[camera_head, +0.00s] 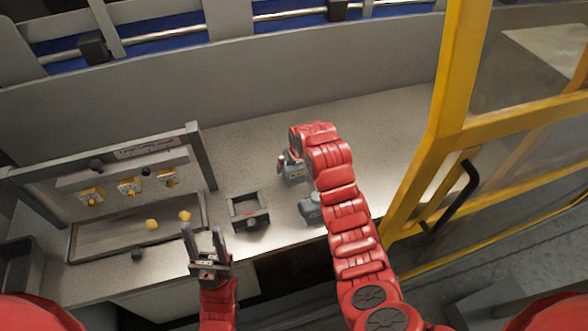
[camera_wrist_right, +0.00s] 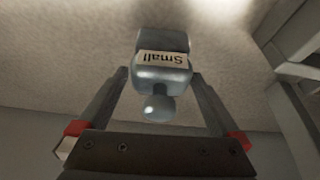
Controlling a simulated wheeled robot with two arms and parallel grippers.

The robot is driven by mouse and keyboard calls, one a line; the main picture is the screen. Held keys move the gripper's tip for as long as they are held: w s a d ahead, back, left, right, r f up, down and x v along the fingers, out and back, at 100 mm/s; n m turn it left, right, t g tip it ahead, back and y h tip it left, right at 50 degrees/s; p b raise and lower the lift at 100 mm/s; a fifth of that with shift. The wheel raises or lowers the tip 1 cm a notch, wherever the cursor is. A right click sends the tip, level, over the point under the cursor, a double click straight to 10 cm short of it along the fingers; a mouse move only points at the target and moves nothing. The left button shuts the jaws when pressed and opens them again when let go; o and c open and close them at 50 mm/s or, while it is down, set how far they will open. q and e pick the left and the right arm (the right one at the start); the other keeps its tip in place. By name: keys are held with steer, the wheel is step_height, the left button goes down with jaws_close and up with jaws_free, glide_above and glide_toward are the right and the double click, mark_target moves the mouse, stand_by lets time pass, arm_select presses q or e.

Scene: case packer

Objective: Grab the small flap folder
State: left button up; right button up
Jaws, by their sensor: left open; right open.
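The small flap folder (camera_wrist_right: 163,72) is a grey metal block with a round knob and a label reading "Small". In the right wrist view it stands between the spread fingers of my right gripper (camera_wrist_right: 162,90), which is open; I cannot tell whether the fingers touch it. In the head view the folder (camera_head: 293,172) shows partly behind my right arm, which hides most of the right gripper. My left gripper (camera_head: 205,242) is open and empty at the table's front edge.
A second grey block (camera_head: 311,208) stands nearer the front edge, beside my right arm. A dark square holder (camera_head: 248,212) is left of it. A rack with yellow knobs and a tray (camera_head: 75,242) stands at left. A yellow door frame (camera_head: 440,130) bounds the right. The table's back is clear.

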steer(key=shift+c, duration=0.3)
jaws_close()
